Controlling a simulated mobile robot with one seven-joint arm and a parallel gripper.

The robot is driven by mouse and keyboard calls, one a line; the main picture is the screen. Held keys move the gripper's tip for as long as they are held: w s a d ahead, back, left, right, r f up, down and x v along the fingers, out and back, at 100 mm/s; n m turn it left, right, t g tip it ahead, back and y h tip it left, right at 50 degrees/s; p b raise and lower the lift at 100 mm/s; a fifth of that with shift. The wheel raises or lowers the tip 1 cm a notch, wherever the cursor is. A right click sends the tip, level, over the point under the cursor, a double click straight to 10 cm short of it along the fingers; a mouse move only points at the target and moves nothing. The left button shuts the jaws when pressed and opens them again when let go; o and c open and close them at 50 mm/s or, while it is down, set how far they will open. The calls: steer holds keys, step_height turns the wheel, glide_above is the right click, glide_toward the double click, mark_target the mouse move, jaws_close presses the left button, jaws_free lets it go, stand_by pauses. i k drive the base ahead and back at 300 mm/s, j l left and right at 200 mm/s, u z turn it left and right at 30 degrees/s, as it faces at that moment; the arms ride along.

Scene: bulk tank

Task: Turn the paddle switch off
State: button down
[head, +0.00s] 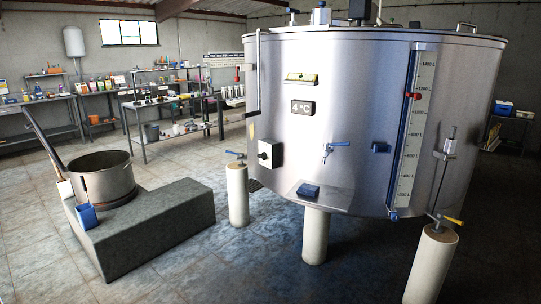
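A large steel bulk tank (350,110) stands at centre right on pale round legs. A small pale switch box (270,153) with a dark knob is mounted low on the tank's left front; it looks like the paddle switch. The knob's setting is too small to read. My gripper is not in view, and nothing of my arm shows near the box.
A blue-handled tap (335,147) and a small shelf with a blue block (308,190) are right of the box. A pale post (237,195) stands just below left. A grey plinth (150,225) bears a metal pot (104,180). Tiled floor (230,265) between is clear.

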mark_target(263, 157)
steer(key=i+j, duration=0.15)
steer(key=i, duration=0.4)
steer(key=i+j, duration=0.1)
steer(key=i, duration=0.4)
steer(key=i+j+z, duration=0.1)
steer(key=i, duration=0.45)
steer(key=i+j, duration=0.2)
steer(key=i, duration=0.35)
steer(key=i+j, duration=0.2)
steer(key=i, duration=0.3)
